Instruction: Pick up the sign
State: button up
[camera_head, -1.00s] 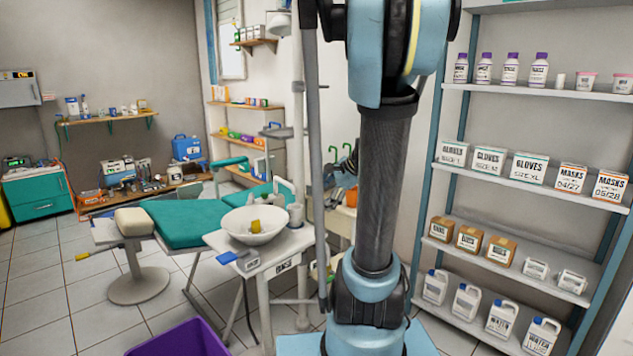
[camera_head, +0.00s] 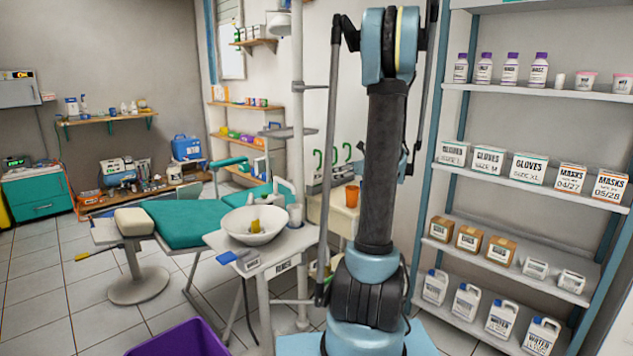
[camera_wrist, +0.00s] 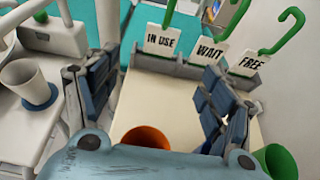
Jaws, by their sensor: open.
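In the wrist view, three white signs with green hooks stand in a grey holder (camera_wrist: 140,62). They read IN USE (camera_wrist: 162,41), WAIT (camera_wrist: 210,52) and FREE (camera_wrist: 249,64), from left to right. My gripper (camera_wrist: 158,92) is open and empty, with its dark fingers wide apart on this side of the holder. The right finger overlaps the view of the holder below WAIT and FREE. In the head view, the green hooks (camera_head: 335,157) show behind my arm. My gripper is mostly hidden there by the arm.
An orange cup (camera_wrist: 148,138) stands on the cream tabletop (camera_wrist: 145,100) below my gripper, and a green cup (camera_wrist: 278,160) is at lower right. A white cup (camera_wrist: 20,80) is at left. In the head view, a basin (camera_head: 255,235) is left of my arm and stocked shelves (camera_head: 520,190) right.

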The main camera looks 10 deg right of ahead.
send_near(318, 174)
jog(key=x, duration=0.2)
jog(key=f+x, duration=0.1)
jog(key=x, duration=0.2)
jog(key=shift+s, duration=0.15)
jog(key=shift+r+x, duration=0.2)
jog(key=shift+x, duration=1.1)
jog(key=shift+r+x, duration=0.2)
jog(key=shift+x, duration=1.15)
jog(key=shift+c, duration=0.6)
jog(key=c, duration=1)
